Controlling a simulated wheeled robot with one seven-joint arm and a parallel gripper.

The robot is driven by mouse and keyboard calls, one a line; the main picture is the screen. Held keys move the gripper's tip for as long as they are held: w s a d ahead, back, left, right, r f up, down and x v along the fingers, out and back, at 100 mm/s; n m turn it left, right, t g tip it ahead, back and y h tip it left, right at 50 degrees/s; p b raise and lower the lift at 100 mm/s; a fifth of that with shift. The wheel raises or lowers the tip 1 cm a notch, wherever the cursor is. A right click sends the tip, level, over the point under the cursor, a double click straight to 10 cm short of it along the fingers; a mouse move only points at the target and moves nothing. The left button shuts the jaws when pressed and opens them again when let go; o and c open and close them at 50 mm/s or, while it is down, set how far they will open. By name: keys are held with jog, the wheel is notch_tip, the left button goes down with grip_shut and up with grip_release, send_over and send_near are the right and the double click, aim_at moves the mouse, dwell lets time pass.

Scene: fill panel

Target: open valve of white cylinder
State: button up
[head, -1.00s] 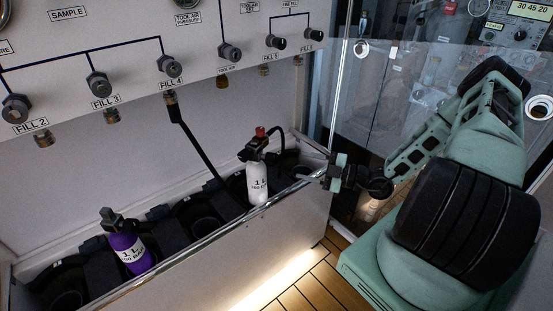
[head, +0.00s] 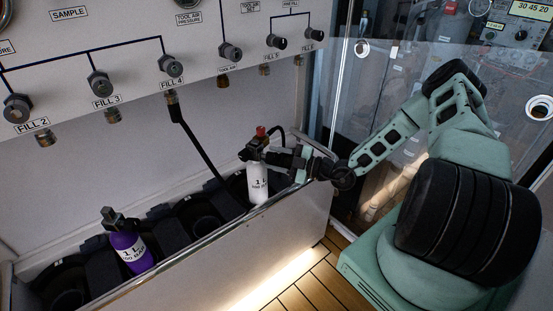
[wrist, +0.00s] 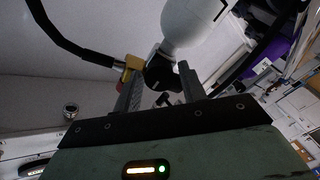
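The white cylinder (head: 258,187) stands upright in the rack, with a black valve and a red cap (head: 261,131) at its top. It shows upside down in the wrist view (wrist: 190,22). My gripper (head: 274,157) is at the valve, reaching in from the right. In the wrist view my gripper (wrist: 160,85) has its two fingers apart, with the black valve part (wrist: 160,72) between their tips. I see a gap beside the right finger; contact on the left is unclear. A brass fitting (wrist: 132,63) with a black hose sits by the left finger.
A purple cylinder (head: 130,248) stands further left in the rack (head: 215,236), whose metal front edge runs below my arm. The fill panel (head: 120,40) with several knobs hangs above. A black hose (head: 200,140) drops from FILL 4. A glass door (head: 400,90) is behind my arm.

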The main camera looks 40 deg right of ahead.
jog(key=c, duration=0.6)
jog(key=shift+n+p, duration=0.3)
